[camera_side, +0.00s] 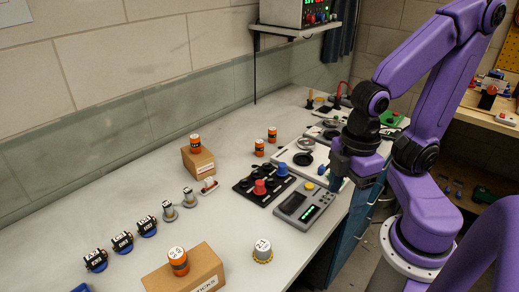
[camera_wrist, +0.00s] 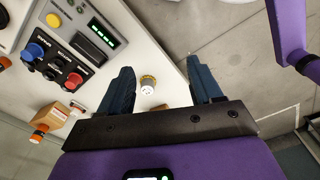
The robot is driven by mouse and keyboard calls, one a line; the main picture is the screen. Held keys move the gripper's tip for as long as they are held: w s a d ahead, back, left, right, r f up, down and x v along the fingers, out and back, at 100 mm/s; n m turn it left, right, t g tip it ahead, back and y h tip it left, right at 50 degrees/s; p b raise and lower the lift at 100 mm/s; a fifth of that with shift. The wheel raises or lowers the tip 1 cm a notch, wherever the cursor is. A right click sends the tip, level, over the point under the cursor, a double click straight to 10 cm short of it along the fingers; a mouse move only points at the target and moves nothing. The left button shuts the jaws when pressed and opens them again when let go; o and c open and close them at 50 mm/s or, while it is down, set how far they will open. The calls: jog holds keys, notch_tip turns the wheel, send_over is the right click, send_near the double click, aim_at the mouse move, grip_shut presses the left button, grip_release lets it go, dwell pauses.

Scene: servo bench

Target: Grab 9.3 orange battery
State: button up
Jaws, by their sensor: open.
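Several orange batteries show in the side view. One (camera_side: 179,263) stands upright on the front cardboard box, and another (camera_side: 195,145) stands on the rear box. Two more, a left one (camera_side: 259,149) and a right one (camera_side: 272,136), stand on the bench behind the knob panel. The writing on the labels is too small to read surely. My gripper (camera_side: 341,178) is above the bench's right edge, right of the grey meter and apart from all batteries. In the wrist view its fingers (camera_wrist: 163,88) are spread and empty, and an orange battery (camera_wrist: 39,132) shows at lower left.
A white-topped yellow-based cylinder (camera_side: 262,250) stands near the bench's front edge. The knob panel (camera_side: 243,186) and grey meter (camera_side: 305,203) lie mid-bench. The front box (camera_side: 211,272) and rear box (camera_side: 200,164) hold batteries. Several black-and-blue servos (camera_side: 122,242) line the left.

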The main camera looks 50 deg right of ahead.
jog(key=w+a+f+n+h, duration=0.15)
jog(key=w+h, duration=0.25)
jog(key=w, duration=0.8)
jog(key=n+t+h, duration=0.1)
jog(key=n+h, duration=0.4)
jog(key=h, duration=0.5)
send_near(257, 145)
jog(key=x, duration=0.9)
jog(key=shift+f+x, duration=0.25)
jog(key=shift+x, duration=2.25)
jog(key=shift+a, duration=0.1)
jog(key=c, duration=1.1)
